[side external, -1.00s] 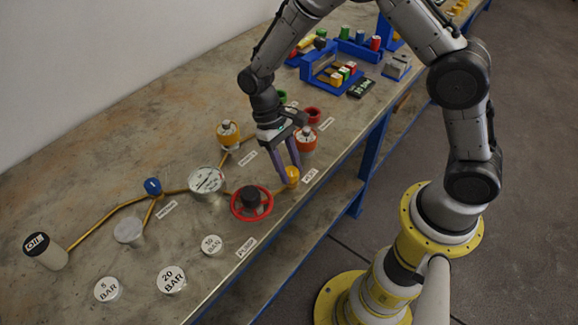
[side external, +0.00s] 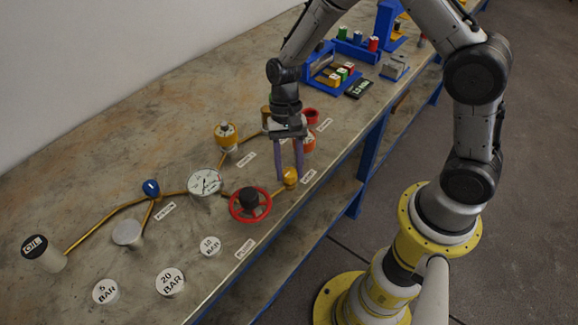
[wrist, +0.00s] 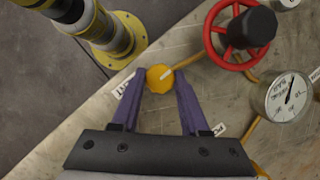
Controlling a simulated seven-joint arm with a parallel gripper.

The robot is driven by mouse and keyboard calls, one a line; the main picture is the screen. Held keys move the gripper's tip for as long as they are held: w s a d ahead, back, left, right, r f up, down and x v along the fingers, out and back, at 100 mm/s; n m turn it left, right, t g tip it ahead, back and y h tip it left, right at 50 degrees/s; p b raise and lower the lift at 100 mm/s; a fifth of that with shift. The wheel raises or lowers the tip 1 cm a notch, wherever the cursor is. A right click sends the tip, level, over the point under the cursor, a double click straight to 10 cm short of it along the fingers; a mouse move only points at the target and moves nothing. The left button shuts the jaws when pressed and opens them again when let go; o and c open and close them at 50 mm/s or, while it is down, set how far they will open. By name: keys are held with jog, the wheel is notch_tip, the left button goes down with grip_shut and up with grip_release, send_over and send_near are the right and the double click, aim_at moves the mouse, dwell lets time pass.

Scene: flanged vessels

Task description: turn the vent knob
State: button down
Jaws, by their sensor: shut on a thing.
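The vent knob (side external: 289,176) is a small yellow knob on the end of the pipe, near the table's front edge. In the wrist view the knob (wrist: 158,80) has a pale mark pointing to the upper right. My gripper (side external: 290,177) reaches down over it with its purple fingers on either side. In the wrist view my gripper (wrist: 160,76) is shut on the knob, one fingertip at its left and one at its right. A white label (side external: 309,176) lies beside the knob; its text is too small to read surely.
A red handwheel (side external: 250,205) with a black hub stands close to the left of the knob. A white dial gauge (side external: 205,182) is behind it. Blue racks (side external: 335,72) are far back.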

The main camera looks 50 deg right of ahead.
jog(key=shift+w+r, duration=0.1)
dwell(0.3)
jog(key=shift+c, duration=2.1)
grip_release()
jog(key=v, duration=1.3)
jog(key=shift+d+r, duration=0.2)
jog(key=shift+r, duration=0.2)
